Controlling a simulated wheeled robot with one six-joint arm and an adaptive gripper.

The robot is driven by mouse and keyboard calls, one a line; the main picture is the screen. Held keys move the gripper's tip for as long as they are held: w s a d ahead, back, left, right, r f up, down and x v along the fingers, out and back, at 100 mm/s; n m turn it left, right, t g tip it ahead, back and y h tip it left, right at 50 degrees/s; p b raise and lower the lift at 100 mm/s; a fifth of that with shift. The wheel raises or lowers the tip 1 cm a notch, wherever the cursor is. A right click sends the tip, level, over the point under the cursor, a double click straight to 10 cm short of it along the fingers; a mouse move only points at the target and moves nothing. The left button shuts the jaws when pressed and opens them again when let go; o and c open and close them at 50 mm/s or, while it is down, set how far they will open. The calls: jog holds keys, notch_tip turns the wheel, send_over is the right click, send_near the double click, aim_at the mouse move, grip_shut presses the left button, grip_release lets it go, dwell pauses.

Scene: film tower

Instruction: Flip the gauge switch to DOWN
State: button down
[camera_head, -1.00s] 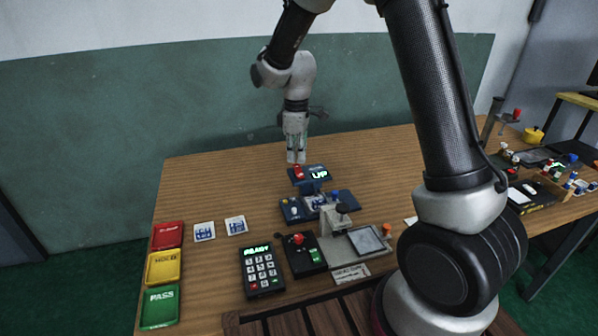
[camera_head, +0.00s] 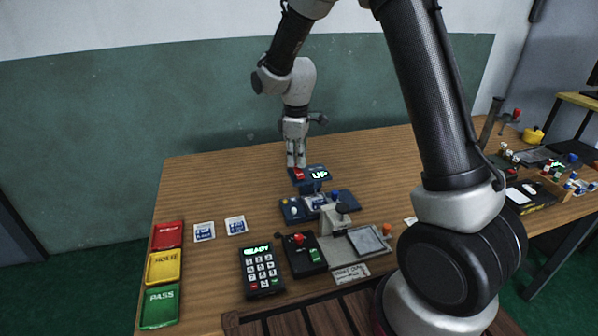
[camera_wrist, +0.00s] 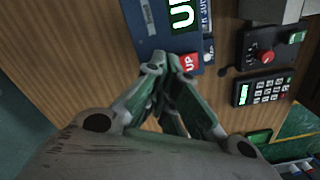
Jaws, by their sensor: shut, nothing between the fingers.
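The gauge switch unit is a small blue box (camera_head: 325,180) on the wooden table, with a lit display reading UP (camera_head: 319,175). Its red switch (camera_head: 298,174) sits at the left end of the box. In the wrist view the red switch (camera_wrist: 190,63) bears the letters UP, beside the lit display (camera_wrist: 183,12). My gripper (camera_head: 296,165) hangs fingers down at the back edge of the box, close to the red switch. In the wrist view my fingertips (camera_wrist: 158,62) are together and empty, just left of the switch. I cannot tell whether they touch it.
In front of the box stand a second blue unit (camera_head: 293,210), a grey press stand (camera_head: 335,222), a keypad reading READY (camera_head: 262,270) and a black box with a red knob (camera_head: 303,255). Coloured trays (camera_head: 163,267) line the left edge. The table's back left is clear.

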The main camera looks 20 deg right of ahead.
jog(key=shift+f, duration=0.35)
jog(key=shift+r, duration=3.55)
jog(key=shift+m, duration=0.4)
jog(key=s+m, duration=0.1)
jog(key=s+d+m, duration=0.1)
jog(key=s, duration=0.1)
jog(key=s+f+g, duration=0.1)
jog(key=shift+s+d+m, duration=0.25)
jog(key=shift+s+m, duration=0.1)
jog(key=shift+m, duration=0.05)
jog(key=s+d+r+m+t, duration=0.1)
jog(key=s+d+r, duration=0.3)
jog(key=s, duration=0.4)
jog(key=s+d+r+m+t, duration=0.2)
jog(key=s+d+r+m, duration=0.2)
jog(key=s, duration=0.4)
jog(key=s+d+r+m+t, duration=0.2)
jog(key=s+d+r+m, duration=0.1)
jog(key=s+d+r, duration=0.2)
jog(key=s+r, duration=0.2)
jog(key=s, duration=0.1)
jog(key=shift+s+d, duration=0.15)
jog(key=shift+d, duration=0.05)
